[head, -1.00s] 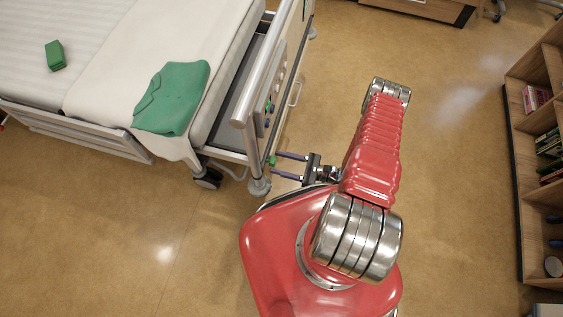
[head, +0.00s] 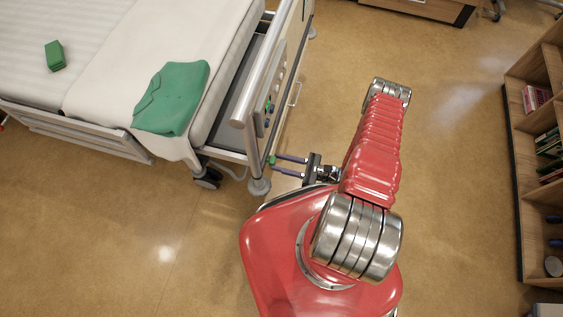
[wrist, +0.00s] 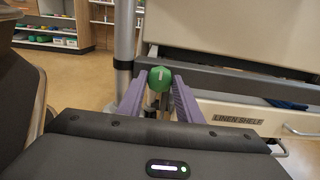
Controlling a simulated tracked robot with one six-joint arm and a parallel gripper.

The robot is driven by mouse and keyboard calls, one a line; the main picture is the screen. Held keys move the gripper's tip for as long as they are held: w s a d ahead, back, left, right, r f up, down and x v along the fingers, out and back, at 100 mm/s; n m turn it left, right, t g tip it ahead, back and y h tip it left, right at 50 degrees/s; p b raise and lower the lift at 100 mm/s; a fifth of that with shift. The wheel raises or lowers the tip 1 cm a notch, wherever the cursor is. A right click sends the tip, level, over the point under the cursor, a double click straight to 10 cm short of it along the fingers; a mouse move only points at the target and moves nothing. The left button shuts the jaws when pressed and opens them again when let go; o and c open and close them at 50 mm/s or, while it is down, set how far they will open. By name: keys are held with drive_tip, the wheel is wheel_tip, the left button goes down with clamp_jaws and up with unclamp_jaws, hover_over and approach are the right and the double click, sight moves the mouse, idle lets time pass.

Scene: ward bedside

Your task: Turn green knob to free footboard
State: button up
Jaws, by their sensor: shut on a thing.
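The green knob (head: 272,160) is at the near lower corner of the bed's foot end. In the wrist view the rounded green knob (wrist: 161,79), with a small pale mark, sits between the two purple fingers. My gripper (head: 275,164) reaches it from the right in the head view and is shut on it; the fingers (wrist: 161,92) touch it on both sides. The footboard (head: 262,75) stands upright at the bed end with a pale rail and a panel of small controls.
The bed (head: 100,70) carries a folded green garment (head: 172,98) and a green box (head: 55,56). A drawer labelled "LINEN SHELF" (wrist: 237,119) shows right of the knob. A wooden bookshelf (head: 515,130) stands at the right. Open floor (head: 450,90) lies between.

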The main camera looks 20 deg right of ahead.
drive_tip(key=shift+a, duration=0.2)
drive_tip(key=shift+n, duration=0.4)
drive_tip(key=n, duration=1.7)
drive_tip(key=shift+s+a+f, duration=0.25)
drive_tip(key=shift+f, duration=0.05)
drive_tip(key=o, duration=0.7)
drive_tip(key=shift+d, duration=0.1)
drive_tip(key=o, duration=0.3)
drive_tip(key=shift+w, duration=0.1)
